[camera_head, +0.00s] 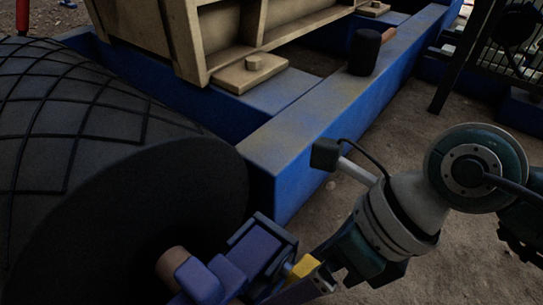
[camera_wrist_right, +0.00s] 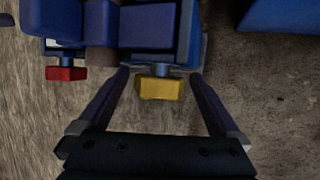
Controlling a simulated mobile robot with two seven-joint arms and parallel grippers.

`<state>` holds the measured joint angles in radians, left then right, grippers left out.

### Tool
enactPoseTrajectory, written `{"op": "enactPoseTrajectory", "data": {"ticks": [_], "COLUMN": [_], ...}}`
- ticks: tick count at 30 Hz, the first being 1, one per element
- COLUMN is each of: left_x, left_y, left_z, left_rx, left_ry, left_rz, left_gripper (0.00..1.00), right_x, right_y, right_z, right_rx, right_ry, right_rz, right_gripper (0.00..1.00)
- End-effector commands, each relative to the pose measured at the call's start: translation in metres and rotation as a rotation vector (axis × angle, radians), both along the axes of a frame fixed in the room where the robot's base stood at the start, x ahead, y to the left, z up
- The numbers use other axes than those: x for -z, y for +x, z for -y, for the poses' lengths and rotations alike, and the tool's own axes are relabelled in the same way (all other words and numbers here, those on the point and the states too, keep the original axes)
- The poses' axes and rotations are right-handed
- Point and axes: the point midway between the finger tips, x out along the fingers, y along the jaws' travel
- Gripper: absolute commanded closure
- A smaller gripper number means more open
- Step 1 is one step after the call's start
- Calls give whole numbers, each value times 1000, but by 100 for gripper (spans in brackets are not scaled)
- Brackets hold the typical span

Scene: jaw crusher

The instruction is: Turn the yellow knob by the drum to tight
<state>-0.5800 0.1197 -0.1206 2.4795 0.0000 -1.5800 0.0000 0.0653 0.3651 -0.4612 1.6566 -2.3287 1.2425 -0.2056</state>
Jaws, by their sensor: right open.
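The yellow knob (camera_head: 303,267) sits on the side of the blue-purple bearing housing (camera_head: 262,248) at the end of the drum. The black drum (camera_head: 75,110) has a diamond pattern and fills the left of the head view. In the right wrist view the yellow knob (camera_wrist_right: 160,88) lies between the two fingers of my right gripper (camera_wrist_right: 160,76). The fingers are open, with a gap on each side of the knob. In the head view my right gripper (camera_head: 306,278) partly hides the knob. My left gripper is not in view.
A red knob (camera_wrist_right: 66,73) sits left of the yellow one in the right wrist view. The blue frame beam (camera_head: 300,135) runs behind the housing. A black-headed hammer (camera_head: 366,52) stands on it. Bare ground (camera_head: 440,265) lies to the right.

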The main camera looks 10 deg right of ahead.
Motion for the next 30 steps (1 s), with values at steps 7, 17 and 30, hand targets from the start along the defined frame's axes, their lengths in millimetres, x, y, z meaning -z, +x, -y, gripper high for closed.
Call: {"op": "enactPoseTrajectory", "data": {"ticks": [7, 17, 30], "left_x": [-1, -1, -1], "left_y": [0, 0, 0], "left_z": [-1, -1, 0], "left_rx": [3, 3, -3], "left_ry": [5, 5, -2], "left_rz": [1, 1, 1], "left_gripper": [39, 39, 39], "right_x": [-1, -1, -1], "right_y": [0, 0, 0], "right_z": [0, 0, 0], "right_rx": [1, 0, 0], "right_ry": [0, 0, 2], "right_rz": [-1, -2, -4], "right_gripper": [9, 46, 87]}}
